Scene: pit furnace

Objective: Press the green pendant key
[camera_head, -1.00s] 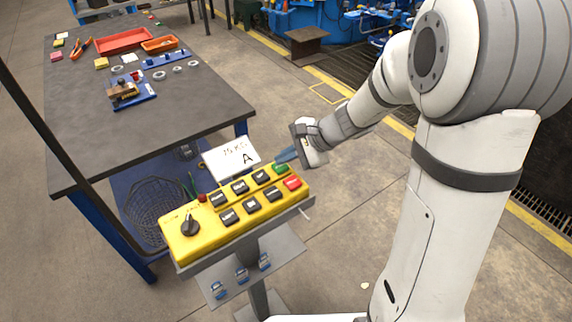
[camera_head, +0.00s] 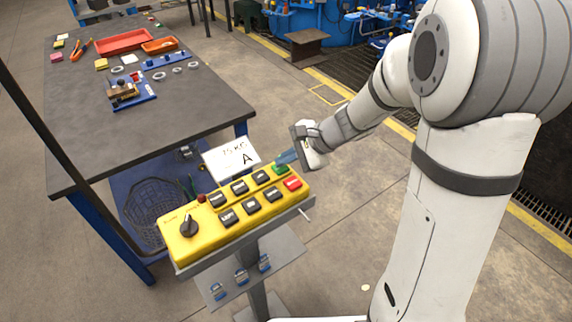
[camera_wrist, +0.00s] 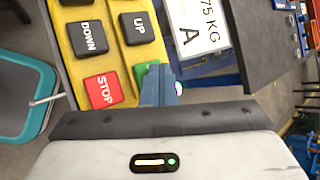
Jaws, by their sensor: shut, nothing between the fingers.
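The yellow pendant (camera_head: 207,240) stands on a post in front of the table. Its green key (camera_head: 281,168) is at the far right corner, above the red STOP key (camera_head: 292,183). My gripper (camera_head: 284,158) is shut and empty, with its blue fingertips right at the green key. In the wrist view the shut fingers (camera_wrist: 161,84) overlap the green key (camera_wrist: 142,72) and hide part of it. I cannot tell whether they touch it or hover just over it. The UP key (camera_wrist: 138,28) and the STOP key (camera_wrist: 103,90) are beside it.
A white card marked "75 KG A" (camera_head: 232,157) stands behind the pendant, close to my fingers. Other black keys (camera_head: 228,217) and a rotary knob (camera_head: 189,228) share the panel. The grey table (camera_head: 90,135) with trays and tools lies beyond. Floor to the right is free.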

